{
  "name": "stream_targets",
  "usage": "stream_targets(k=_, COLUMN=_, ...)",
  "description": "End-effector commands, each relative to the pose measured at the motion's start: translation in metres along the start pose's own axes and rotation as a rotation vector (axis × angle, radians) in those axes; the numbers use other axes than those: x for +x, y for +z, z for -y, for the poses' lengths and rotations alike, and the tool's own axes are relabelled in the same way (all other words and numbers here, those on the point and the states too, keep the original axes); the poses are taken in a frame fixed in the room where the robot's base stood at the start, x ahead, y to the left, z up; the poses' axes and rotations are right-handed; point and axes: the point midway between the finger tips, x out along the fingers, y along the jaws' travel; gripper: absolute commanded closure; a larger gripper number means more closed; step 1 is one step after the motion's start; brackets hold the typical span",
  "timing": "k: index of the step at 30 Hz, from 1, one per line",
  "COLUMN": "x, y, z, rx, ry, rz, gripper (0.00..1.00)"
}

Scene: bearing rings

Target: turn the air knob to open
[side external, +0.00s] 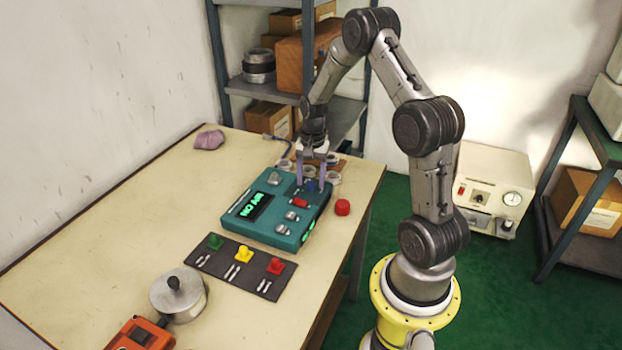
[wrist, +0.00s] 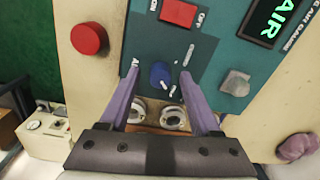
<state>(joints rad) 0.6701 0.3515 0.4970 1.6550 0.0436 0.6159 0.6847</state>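The teal air gauge box (side external: 262,228) sits on the table with a lit green display (side external: 257,206). The blue knob (wrist: 161,74) is on its top panel near the far end, with small white marks around it; it also shows in the side external view (side external: 311,185). My gripper (wrist: 160,71) points down over this knob, its two purple fingers apart, one on each side. I see gaps between the fingers and the knob in the wrist view. Whether the fingertips have come down to the knob's height I cannot tell.
A red rocker (side external: 300,202) and grey knobs (side external: 291,216) share the panel. Metal rings (side external: 334,178) lie just behind the box. A red button (side external: 342,207) stands to its right. A black mat (side external: 241,265) with coloured pieces and a lidded pot (side external: 178,294) are in front.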

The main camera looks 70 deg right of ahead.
Motion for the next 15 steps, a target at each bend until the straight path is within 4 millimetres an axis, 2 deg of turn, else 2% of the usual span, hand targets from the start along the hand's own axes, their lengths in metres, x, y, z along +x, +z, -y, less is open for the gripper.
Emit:
stream_targets(k=8, x=-0.006, y=0.000, z=0.000, rx=-0.001, ry=-0.001, rz=-0.001, gripper=0.36)
stream_targets(k=11, x=-0.020, y=-0.001, z=0.001, rx=-0.001, ry=-0.003, rz=-0.004, gripper=0.36)
stream_targets(k=15, x=-0.049, y=-0.001, z=0.001, rx=-0.001, ry=-0.004, rz=-0.005, gripper=0.36)
